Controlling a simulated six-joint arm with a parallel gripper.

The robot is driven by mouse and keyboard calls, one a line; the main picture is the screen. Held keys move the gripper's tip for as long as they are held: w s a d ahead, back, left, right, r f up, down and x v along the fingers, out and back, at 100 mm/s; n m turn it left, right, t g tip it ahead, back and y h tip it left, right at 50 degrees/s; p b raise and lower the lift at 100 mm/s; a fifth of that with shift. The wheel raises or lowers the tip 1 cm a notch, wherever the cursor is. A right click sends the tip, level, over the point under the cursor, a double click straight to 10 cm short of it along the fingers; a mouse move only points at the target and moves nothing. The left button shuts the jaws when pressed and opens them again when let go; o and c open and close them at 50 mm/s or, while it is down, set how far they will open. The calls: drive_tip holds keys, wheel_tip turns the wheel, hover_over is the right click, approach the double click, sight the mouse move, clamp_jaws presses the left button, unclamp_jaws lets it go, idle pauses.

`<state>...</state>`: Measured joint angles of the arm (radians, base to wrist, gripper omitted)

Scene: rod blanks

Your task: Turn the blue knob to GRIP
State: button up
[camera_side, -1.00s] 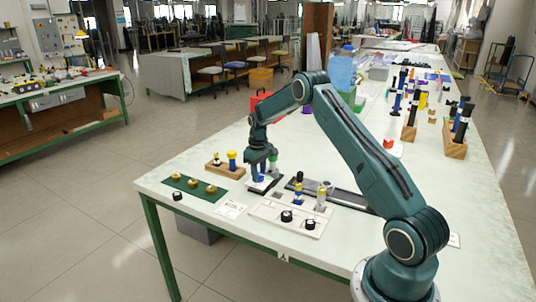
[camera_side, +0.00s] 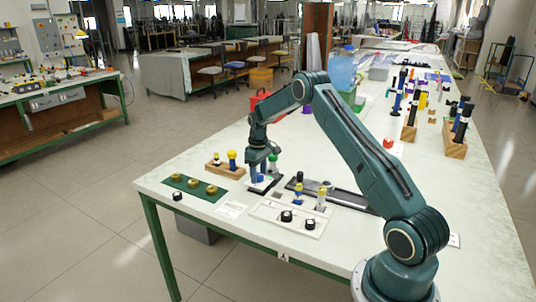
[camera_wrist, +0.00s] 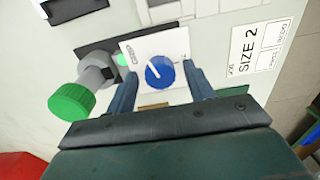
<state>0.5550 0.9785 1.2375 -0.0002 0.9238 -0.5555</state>
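The blue knob (camera_wrist: 160,74) sits on a white plate (camera_wrist: 143,46) in the wrist view. Its white pointer line slants to the upper left. Small dark labels stand on the plate at the upper left and right of the knob, too small to read surely. My gripper (camera_wrist: 161,70) is open, one finger on each side of the knob, with gaps showing between the fingers and the knob. In the side view my gripper (camera_side: 261,177) is low over the plate; the knob is largely hidden there.
A grey clamp-like part with a green cap (camera_wrist: 72,102) stands close left of my gripper in the wrist view. A "SIZE 2" card (camera_wrist: 262,45) lies to the right. A wooden block (camera_side: 226,170) with pegs and a white tray (camera_side: 270,212) stand nearby.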

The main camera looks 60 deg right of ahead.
sight(259, 174)
drive_tip(key=shift+r, duration=0.1)
wheel_tip(259, 174, up, 14)
drive_tip(key=shift+f, duration=0.2)
idle(0.7)
drive_tip(key=shift+a+r, duration=0.1)
drive_tip(key=s+a+r+t, duration=0.1)
drive_tip(key=s+a+r, duration=0.5)
drive_tip(key=a+r, duration=0.3)
drive_tip(key=s+a+r+t, duration=0.2)
drive_tip(key=s+a+r, duration=0.45)
drive_tip(key=a, duration=0.45)
drive_tip(key=s+a+f+t, duration=0.1)
drive_tip(key=s+a, duration=0.4)
drive_tip(key=s, duration=0.5)
drive_tip(key=s+a+f+t, duration=0.1)
drive_tip(key=s+a, duration=0.4)
drive_tip(key=s, duration=0.4)
drive_tip(key=shift+s+a+f+t, duration=0.3)
drive_tip(key=shift+s+a, duration=0.05)
drive_tip(key=shift+a, duration=0.05)
